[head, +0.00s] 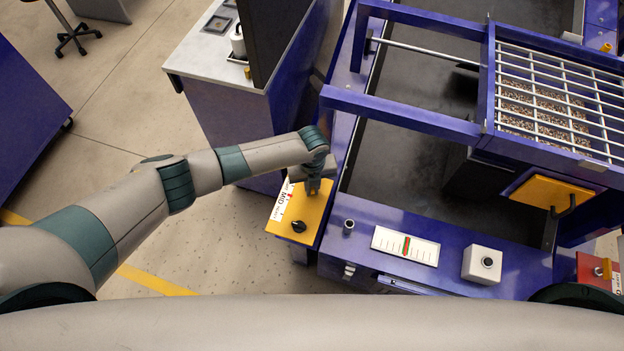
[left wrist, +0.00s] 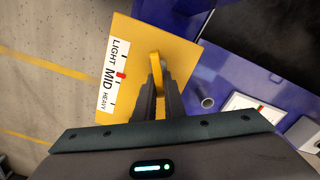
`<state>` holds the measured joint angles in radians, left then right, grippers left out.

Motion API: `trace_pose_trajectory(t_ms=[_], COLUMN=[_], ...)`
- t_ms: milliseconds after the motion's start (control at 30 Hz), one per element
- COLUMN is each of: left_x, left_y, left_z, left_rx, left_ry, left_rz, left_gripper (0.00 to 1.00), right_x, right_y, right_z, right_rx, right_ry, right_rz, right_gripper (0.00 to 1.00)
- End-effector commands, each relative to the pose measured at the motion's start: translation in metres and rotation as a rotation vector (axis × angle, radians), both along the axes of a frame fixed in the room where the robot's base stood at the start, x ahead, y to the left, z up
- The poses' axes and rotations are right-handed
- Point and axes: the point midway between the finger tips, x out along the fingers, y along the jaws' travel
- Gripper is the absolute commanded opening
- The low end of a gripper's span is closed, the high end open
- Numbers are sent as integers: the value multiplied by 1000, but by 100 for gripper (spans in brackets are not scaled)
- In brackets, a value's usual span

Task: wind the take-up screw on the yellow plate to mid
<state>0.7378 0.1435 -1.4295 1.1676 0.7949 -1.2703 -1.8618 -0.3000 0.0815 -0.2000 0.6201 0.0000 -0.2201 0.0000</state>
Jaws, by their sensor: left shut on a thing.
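The yellow plate (head: 313,220) is at the left corner of the blue machine frame. In the left wrist view the plate (left wrist: 140,35) carries a white scale (left wrist: 110,80) reading LIGHT, MID, HEAVY. A red mark (left wrist: 121,75) on the scale's edge is beside MID. My left gripper (head: 313,190) is over the plate; in its wrist view the gripper (left wrist: 160,90) is shut on a yellow handle (left wrist: 157,65), seemingly the take-up screw's. The screw's shaft is hidden. My right gripper is not in view.
On the blue frame are a small round post (head: 348,226), a white gauge (head: 405,246) and a grey button box (head: 482,264). A dark belt (head: 400,165) lies beyond. Open floor lies left of the plate.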

Motion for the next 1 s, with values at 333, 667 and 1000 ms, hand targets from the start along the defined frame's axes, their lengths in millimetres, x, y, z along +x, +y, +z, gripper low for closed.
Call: trace_pose_trajectory(t_ms=[333, 667, 1000], left_x=[4, 4, 5], left_y=[3, 5, 6], left_z=[0, 2, 1], left_rx=[0, 1, 1], left_ry=[-8, -9, -10], left_rz=[-102, -245, -273], left_gripper=[0, 0, 0], right_x=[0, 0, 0], right_y=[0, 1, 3], right_z=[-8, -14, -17], right_rx=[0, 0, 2], right_ry=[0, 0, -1], right_rz=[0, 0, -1], right_gripper=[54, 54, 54])
